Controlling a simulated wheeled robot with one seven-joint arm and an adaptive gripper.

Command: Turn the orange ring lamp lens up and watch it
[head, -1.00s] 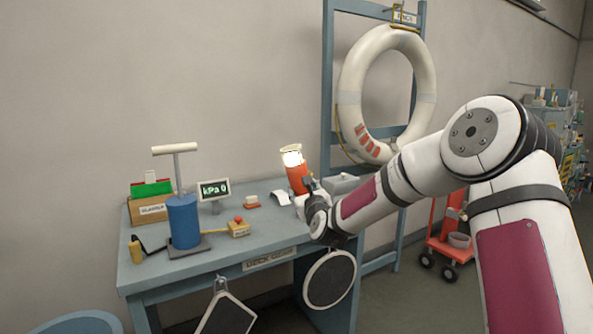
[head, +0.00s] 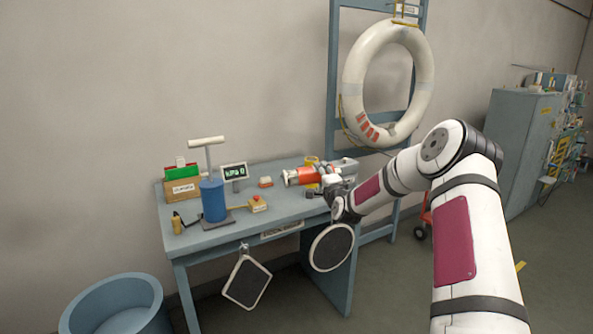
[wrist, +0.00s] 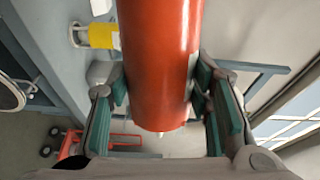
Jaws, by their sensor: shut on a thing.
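The orange ring lamp (head: 308,176) is held over the right part of the bench in the head view. It lies about level, with its pale lens end pointing left; the lens does not glow as brightly as before. My gripper (head: 328,179) is at the lamp's right end. In the wrist view the lamp's orange body (wrist: 160,65) fills the space between my gripper's (wrist: 162,92) teal pads, with a pad against each side. The lens is not visible in the wrist view.
A white ring buoy (head: 426,85) hangs behind my arm. A blue tub (head: 140,292) stands at lower left.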

